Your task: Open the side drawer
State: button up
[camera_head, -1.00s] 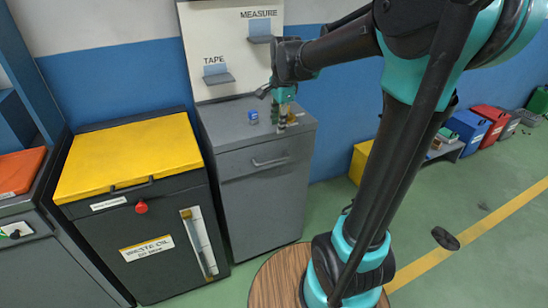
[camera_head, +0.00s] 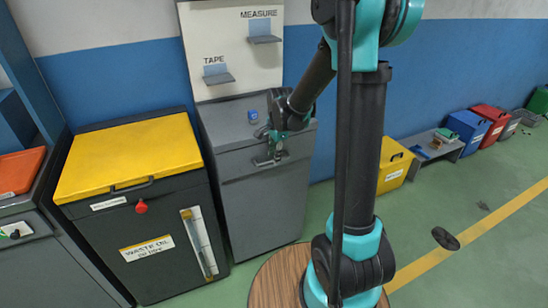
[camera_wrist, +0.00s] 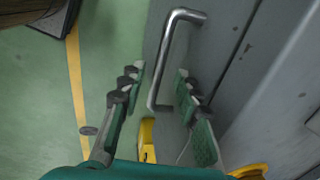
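The side drawer (camera_head: 235,167) is the upper front panel of the grey cabinet (camera_head: 262,215), and it looks closed. Its metal bar handle (camera_wrist: 170,55) shows clearly in the wrist view; in the head view my gripper mostly covers it. My gripper (camera_head: 271,158) is at the front of the drawer. In the wrist view my gripper (camera_wrist: 160,75) is open, with one finger on each side of the handle. Gaps show between the fingers and the bar, and I cannot see firm contact.
A small blue item (camera_head: 253,117) is on the cabinet top, below a pegboard (camera_head: 222,45) with tape and measure shelves. A yellow-lidded waste oil bin (camera_head: 130,160) stands close on the left. Green floor (camera_head: 450,215) is open at the right.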

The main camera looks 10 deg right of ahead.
jog(key=shift+w+f, duration=0.1)
jog(key=shift+f, duration=0.7)
grip_shut()
